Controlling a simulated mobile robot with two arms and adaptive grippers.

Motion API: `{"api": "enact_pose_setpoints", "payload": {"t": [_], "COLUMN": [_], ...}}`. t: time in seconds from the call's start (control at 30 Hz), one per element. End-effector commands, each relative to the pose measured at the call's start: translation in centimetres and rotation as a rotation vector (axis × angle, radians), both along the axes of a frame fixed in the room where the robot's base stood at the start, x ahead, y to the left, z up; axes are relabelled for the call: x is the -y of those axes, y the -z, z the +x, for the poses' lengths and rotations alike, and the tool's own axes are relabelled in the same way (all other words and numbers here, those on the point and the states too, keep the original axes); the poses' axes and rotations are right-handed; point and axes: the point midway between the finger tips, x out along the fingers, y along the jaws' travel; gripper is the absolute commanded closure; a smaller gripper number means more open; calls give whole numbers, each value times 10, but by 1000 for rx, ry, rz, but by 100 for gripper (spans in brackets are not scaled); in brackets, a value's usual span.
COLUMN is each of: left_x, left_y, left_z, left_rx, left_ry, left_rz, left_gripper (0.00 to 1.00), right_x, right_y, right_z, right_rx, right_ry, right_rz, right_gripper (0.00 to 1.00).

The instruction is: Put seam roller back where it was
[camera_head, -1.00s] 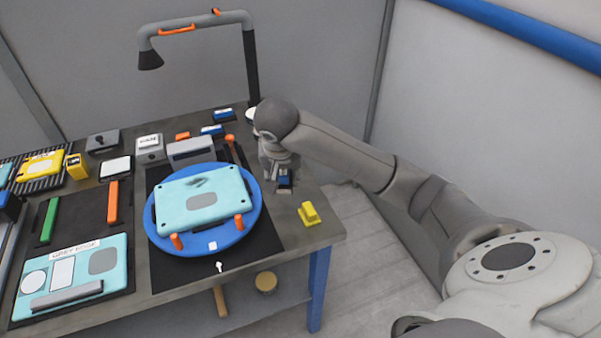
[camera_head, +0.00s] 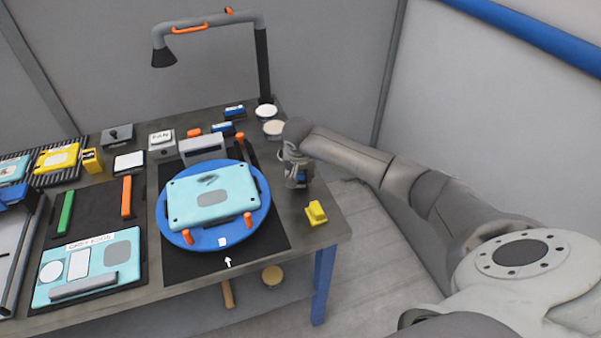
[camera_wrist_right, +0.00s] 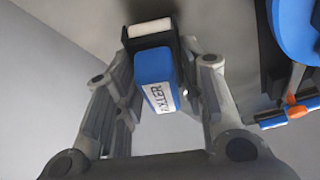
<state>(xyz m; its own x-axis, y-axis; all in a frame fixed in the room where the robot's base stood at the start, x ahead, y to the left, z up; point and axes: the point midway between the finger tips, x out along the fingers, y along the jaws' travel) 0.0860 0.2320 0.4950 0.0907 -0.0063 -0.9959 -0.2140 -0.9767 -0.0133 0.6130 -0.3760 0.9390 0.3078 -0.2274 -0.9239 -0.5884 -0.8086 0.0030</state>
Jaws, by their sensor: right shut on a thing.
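The seam roller (camera_wrist_right: 155,80) shows in the right wrist view as a blue body with a white label reading "LER" at its visible end and a dark and pale head. My right gripper (camera_head: 298,182) is shut on it, between the two fingers seen in the wrist view. The roller is mostly hidden by the gripper there. Whether it touches the bench I cannot tell. My left gripper is out of view.
A teal plate (camera_head: 235,180) with orange pegs lies on the turntable. Two round pale discs (camera_head: 273,128) (camera_head: 266,110) and blue labelled blocks (camera_head: 222,128) (camera_head: 234,111) stand behind the gripper. A lamp arm (camera_head: 264,65) rises at the back. Bench around the yellow block is bare.

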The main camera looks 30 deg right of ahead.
Motion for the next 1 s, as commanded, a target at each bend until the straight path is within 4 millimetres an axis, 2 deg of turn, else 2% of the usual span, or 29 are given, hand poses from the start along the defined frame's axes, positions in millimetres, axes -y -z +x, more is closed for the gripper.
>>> {"api": "enact_pose_setpoints", "payload": {"t": [0.1, 0.4, 0.73, 0.8, 0.87, 0.9, 1.0], "left_x": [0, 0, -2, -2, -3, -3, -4], "left_y": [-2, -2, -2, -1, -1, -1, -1], "left_z": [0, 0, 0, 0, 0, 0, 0], "left_rx": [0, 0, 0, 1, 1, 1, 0], "left_ry": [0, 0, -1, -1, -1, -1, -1], "left_rz": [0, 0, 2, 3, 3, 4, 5], "left_gripper": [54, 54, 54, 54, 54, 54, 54], "right_x": [0, 0, 0, -1, -1, -1, -1], "right_y": [10, 12, 23, 26, 26, 28, 28], "right_z": [0, 0, -1, -1, -2, -3, -3], "right_rx": [2, 3, -1, -2, -3, -7, -8], "right_ry": [0, 1, 1, 0, -1, 0, -1], "right_rz": [-1, -1, 1, 1, 1, 1, 1], "right_gripper": [82, 82, 82, 89, 89, 60, 47]}}
